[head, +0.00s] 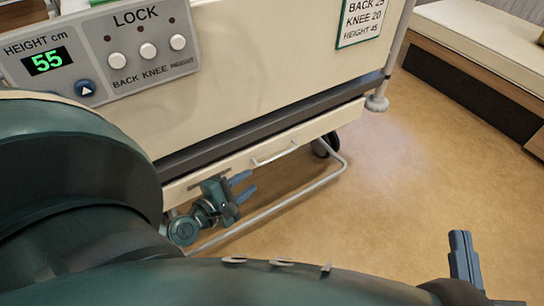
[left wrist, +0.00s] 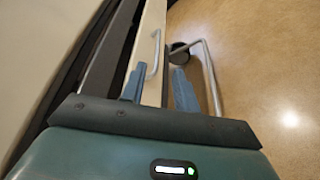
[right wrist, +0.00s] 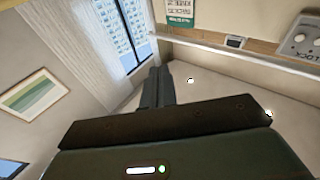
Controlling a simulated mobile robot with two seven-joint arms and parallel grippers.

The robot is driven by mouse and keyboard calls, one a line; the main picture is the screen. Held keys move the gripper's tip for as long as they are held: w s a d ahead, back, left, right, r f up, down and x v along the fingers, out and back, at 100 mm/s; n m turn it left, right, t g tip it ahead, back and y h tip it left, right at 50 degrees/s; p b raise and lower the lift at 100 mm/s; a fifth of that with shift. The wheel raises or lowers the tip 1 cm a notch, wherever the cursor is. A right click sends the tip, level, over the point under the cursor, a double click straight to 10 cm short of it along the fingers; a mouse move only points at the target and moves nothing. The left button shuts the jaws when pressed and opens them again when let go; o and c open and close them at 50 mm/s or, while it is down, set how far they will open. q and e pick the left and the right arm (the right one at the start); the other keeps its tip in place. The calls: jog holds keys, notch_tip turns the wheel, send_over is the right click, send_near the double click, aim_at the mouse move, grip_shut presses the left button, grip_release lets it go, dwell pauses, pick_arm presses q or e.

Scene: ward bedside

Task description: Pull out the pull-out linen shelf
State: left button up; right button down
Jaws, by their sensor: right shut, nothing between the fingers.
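The pull-out linen shelf (head: 325,126) shows as a long cream front under the dark edge of the bed's foot end. A silver bar handle (head: 274,154) is on it. In the left wrist view, the shelf front (left wrist: 151,22) and handle (left wrist: 154,56) lie ahead of the fingers. My left gripper (head: 248,187) is open and empty, left of and below the handle, apart from it. It also shows in the left wrist view (left wrist: 158,85). My right gripper (head: 461,240) is shut and empty, far right of the shelf. It also shows in the right wrist view (right wrist: 158,75).
A grey tube rail (head: 300,192) runs low in front of the shelf. A black caster (head: 325,146) is near its right end. A control panel (head: 110,50) reading 55 sits above on the footboard. A bench (head: 490,50) stands far right. The floor between is clear.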

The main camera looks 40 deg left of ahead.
aim_at(275, 158)
pick_arm(q)
jog(key=shift+n, duration=0.4)
jog(key=x, duration=0.9)
jog(key=a+b+x, duration=0.1)
jog(key=x, duration=0.3)
jog(key=shift+w+a+f, duration=0.1)
jog(key=shift+w+f, duration=0.25)
jog(key=shift+f, duration=0.1)
grip_shut()
